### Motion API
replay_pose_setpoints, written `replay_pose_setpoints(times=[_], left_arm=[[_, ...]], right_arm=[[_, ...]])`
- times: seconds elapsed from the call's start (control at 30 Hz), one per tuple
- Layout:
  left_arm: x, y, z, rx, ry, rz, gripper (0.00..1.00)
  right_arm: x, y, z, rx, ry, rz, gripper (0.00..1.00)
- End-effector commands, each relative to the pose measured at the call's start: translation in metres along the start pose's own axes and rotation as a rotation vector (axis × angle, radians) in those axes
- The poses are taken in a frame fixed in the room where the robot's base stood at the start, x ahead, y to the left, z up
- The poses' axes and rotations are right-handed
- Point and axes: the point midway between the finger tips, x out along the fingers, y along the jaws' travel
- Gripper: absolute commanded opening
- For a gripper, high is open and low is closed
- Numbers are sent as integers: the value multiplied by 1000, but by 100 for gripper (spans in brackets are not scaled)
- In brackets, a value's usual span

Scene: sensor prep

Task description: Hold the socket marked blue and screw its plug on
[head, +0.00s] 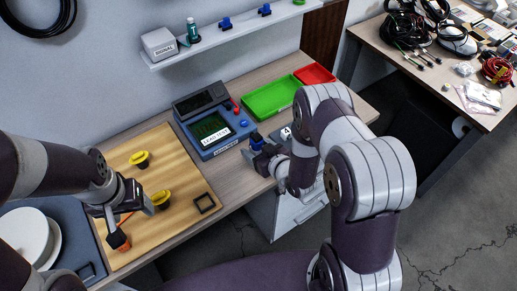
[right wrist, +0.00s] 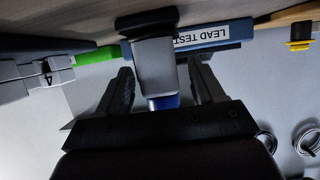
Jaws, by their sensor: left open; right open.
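A dark connector with a blue part (head: 257,138) stands at the front right corner of the lead tester. In the right wrist view its grey body (right wrist: 154,66), black wide end and blue band show between the jaws. I cannot tell whether it is the socket or the plug. My right gripper (head: 260,158) is open around it, with gaps beside both fingers. Blue connectors (head: 225,23) (head: 264,10) sit on the wall shelf. My left gripper (head: 126,209) is open and empty over the left part of the wooden board, above an orange-and-dark piece (head: 120,240).
Yellow-and-black connectors (head: 140,158) (head: 161,200) and a small dark square frame (head: 205,202) are on the wooden board (head: 183,172). The blue lead tester (head: 204,146), green tray (head: 268,99) and red tray (head: 315,74) stand behind. White plates (head: 24,236) lie at left.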

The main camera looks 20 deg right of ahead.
Motion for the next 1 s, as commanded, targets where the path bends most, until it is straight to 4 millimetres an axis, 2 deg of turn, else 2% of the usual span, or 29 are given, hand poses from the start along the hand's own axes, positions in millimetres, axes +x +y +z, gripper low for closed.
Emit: replay_pose_setpoints(times=[0.07, 0.17, 0.4, 0.6, 0.8, 1.0], left_arm=[[-6, 0, -1, 0, 0, 0, 68], [-1, 0, 0, 0, 0, 0, 68], [6, 0, 1, 0, 0, 0, 68], [8, 0, 1, 0, 0, 0, 68], [9, 0, 1, 0, 0, 0, 68], [9, 0, 1, 0, 0, 0, 68]], right_arm=[[-2, 0, -6, 0, 0, 0, 68], [-14, 0, -2, 0, 0, 1, 68], [-69, 1, -2, 2, -1, 4, 68], [-106, 1, -2, 2, 0, 3, 68], [-121, 0, -3, 0, 1, 1, 68], [-122, 0, -3, 0, 0, -1, 68]])
